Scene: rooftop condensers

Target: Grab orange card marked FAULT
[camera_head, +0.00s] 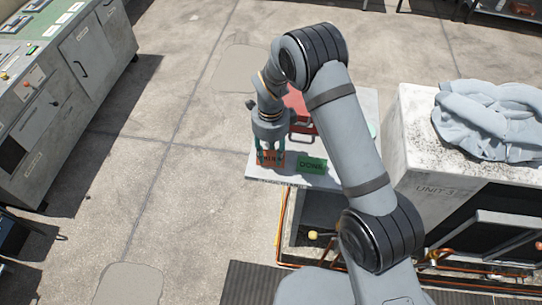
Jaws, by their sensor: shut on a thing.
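The orange card (263,159) stands near the front left edge of a pale tabletop, its dark lettering partly covered by my gripper's fingers. My gripper (269,152) points down from above and is shut on the orange card. A green card marked DONE (312,165) lies just right of it on the same pale top (328,184). I cannot tell whether the orange card is touching the top or slightly above it.
A red case (297,108) sits behind my gripper. A white unit marked UNIT 3 (408,150) with a grey cloth (487,120) on it stands right. Orange pipes (281,232) run below. A control cabinet (60,95) stands left; the concrete floor between is clear.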

